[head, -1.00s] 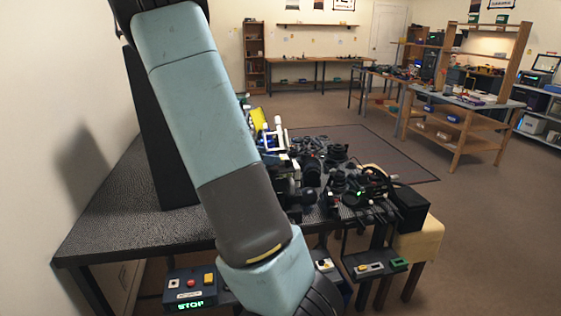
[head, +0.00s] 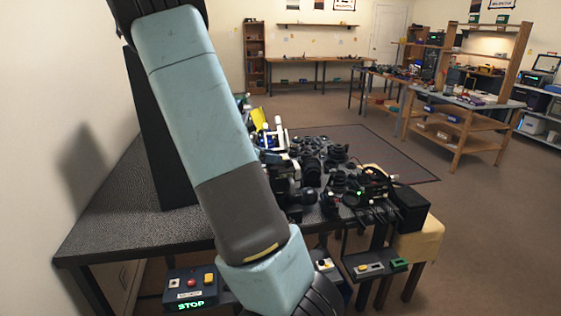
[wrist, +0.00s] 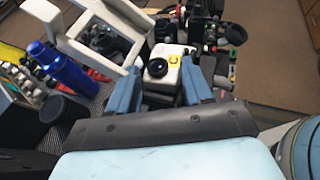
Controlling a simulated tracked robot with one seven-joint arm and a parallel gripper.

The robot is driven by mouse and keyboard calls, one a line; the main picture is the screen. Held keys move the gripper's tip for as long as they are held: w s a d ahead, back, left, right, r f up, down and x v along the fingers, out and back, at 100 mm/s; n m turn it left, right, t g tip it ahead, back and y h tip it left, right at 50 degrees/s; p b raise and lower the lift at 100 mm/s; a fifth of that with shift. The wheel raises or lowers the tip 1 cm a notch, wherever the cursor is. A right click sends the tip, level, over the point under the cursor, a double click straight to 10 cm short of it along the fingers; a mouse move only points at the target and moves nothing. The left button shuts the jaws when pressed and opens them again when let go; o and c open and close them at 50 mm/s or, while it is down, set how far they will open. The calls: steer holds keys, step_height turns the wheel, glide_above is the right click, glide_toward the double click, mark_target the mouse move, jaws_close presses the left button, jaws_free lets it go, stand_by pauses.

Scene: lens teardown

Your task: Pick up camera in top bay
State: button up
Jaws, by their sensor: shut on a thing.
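I take this to be the camera. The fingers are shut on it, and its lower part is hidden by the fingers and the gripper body. In the head view my arm crosses the picture, and neither the gripper nor the held body can be made out. I cannot make out a top bay.
A white frame (wrist: 68,45) stands close at the left in the wrist view, beside a blue bottle (wrist: 62,70). A black table (head: 135,215) carries a crowd of dark camera parts (head: 330,170) right of my arm. A control box (head: 190,290) reads STOP.

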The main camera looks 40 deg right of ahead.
steer(key=c, duration=0.4)
steer(key=shift+c, duration=0.2)
